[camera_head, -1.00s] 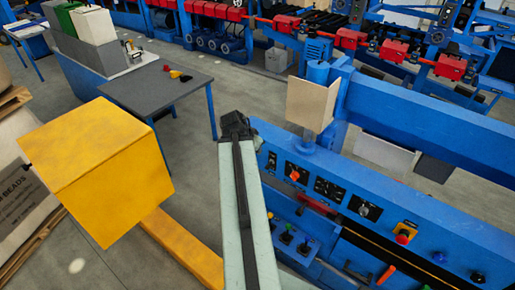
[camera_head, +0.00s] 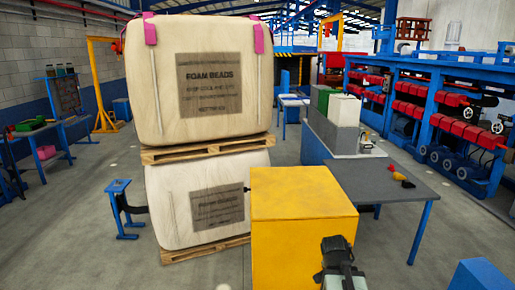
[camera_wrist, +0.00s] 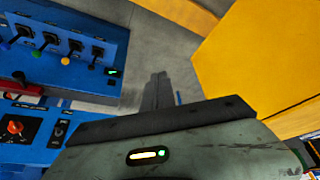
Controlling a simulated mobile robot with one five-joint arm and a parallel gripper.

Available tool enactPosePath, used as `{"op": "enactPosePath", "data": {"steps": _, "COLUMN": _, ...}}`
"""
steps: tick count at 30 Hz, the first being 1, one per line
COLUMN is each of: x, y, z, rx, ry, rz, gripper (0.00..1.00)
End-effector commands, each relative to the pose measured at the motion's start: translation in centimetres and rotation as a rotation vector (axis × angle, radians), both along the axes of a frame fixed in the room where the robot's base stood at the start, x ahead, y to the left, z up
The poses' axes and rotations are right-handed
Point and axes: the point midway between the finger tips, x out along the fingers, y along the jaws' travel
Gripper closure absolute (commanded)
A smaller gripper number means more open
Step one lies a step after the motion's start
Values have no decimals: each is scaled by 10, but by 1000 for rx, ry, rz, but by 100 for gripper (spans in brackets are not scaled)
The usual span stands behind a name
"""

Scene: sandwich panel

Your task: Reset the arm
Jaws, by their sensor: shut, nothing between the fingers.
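My gripper (camera_wrist: 160,78) shows in the wrist view as a pair of dark fingers lying together, with nothing between them. It is over bare grey floor, between the blue control panel (camera_wrist: 70,80) and a yellow block-shaped part (camera_wrist: 250,60). In the head view the dark end of my arm (camera_head: 338,262) is at the bottom, in front of the yellow box (camera_head: 302,205). The fingers are hard to make out there. The panel's levers and a red knob (camera_wrist: 15,127) show at the left of the wrist view.
Two stacked foam bead bags (camera_head: 205,125) on pallets stand left of the yellow box. A grey table (camera_head: 385,190) with small red, yellow and black things stands right. A blue corner (camera_head: 480,275) shows at bottom right. Open floor (camera_head: 90,215) lies left.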

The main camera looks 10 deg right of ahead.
Motion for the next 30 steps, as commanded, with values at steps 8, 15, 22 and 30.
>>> {"op": "enactPosePath", "data": {"steps": 8, "x": 23, "y": 187, "z": -65, "rx": 107, "ry": 155, "rz": 483, "gripper": 100}}
{"op": "enactPosePath", "data": {"steps": 15, "x": -14, "y": 259, "z": -74, "rx": 235, "ry": 349, "rz": 946, "gripper": 100}}
{"op": "enactPosePath", "data": {"steps": 22, "x": -19, "y": 259, "z": -74, "rx": 233, "ry": 382, "rz": 1049, "gripper": 100}}
{"op": "enactPosePath", "data": {"steps": 30, "x": -18, "y": 258, "z": -74, "rx": 232, "ry": 381, "rz": 1045, "gripper": 100}}
